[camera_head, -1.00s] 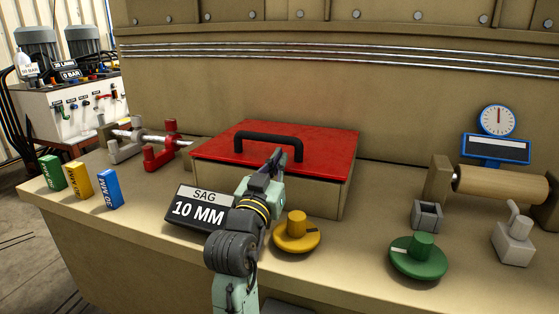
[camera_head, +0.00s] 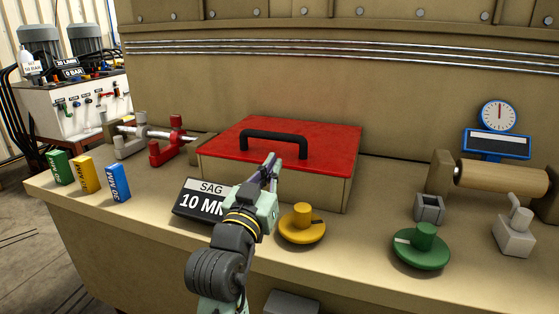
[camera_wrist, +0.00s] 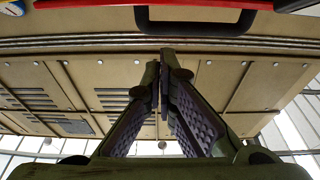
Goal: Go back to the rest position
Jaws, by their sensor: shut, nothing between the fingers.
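The fingers are shut and hold nothing. In the wrist view my gripper (camera_wrist: 162,82) shows its two fingers meeting at the tips, with the red lid and black handle (camera_wrist: 195,22) at the top edge. I cannot tell how far the fingertips are from the box. My arm partly covers the "SAG 10 MM" sign (camera_head: 197,200).
A yellow knob (camera_head: 302,226) stands just right of my gripper, and a green knob (camera_head: 421,250) farther right. Green, yellow and blue blocks (camera_head: 118,183) stand at the left. A red clamp (camera_head: 168,150) is behind them. A wooden roller (camera_head: 500,180) and blue dial gauge (camera_head: 498,118) are at the right.

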